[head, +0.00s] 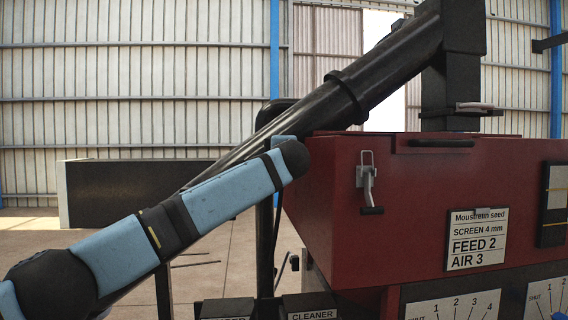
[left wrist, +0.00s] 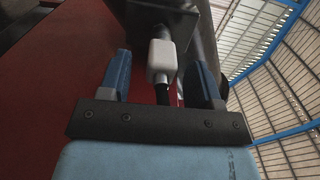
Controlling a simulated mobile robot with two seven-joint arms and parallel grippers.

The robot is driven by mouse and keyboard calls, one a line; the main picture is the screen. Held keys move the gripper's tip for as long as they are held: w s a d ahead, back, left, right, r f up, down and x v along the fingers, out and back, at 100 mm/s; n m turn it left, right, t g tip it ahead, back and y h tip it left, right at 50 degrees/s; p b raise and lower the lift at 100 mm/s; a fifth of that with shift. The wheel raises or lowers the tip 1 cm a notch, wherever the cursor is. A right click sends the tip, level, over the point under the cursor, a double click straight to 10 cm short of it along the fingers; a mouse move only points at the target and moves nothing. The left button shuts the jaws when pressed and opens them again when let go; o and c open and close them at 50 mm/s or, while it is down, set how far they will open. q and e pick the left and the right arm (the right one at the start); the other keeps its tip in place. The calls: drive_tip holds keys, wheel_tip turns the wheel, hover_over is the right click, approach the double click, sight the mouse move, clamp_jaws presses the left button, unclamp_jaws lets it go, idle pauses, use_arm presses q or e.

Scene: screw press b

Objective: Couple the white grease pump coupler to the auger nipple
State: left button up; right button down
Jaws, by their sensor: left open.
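The white grease pump coupler (left wrist: 162,60) shows in the left wrist view, with a black hose (left wrist: 162,94) running from its near end. My left gripper (left wrist: 160,62) is open, its two blue fingers on either side of the coupler with gaps between. The coupler's far end is against or in front of a dark block (left wrist: 168,22); I cannot tell whether it touches. The auger nipple is not distinguishable. In the head view the black auger tube (head: 305,118) slopes up to the right. My left arm reaches toward it; its gripper is hidden there. My right gripper is not in view.
A red hopper (head: 400,180) with a latch and label plates fills the right of the head view. A dark low wall (head: 135,190) stands at the back left. Small panels, one marked CLEANER (head: 310,308), sit at the bottom. Floor at left is open.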

use_arm(q)
drive_tip(key=s+b, duration=0.3)
drive_tip(key=s, duration=0.8)
drive_tip(key=shift+s+d+b, duration=0.2)
drive_tip(key=shift+d+b, duration=0.1)
drive_tip(key=shift+b, duration=0.05)
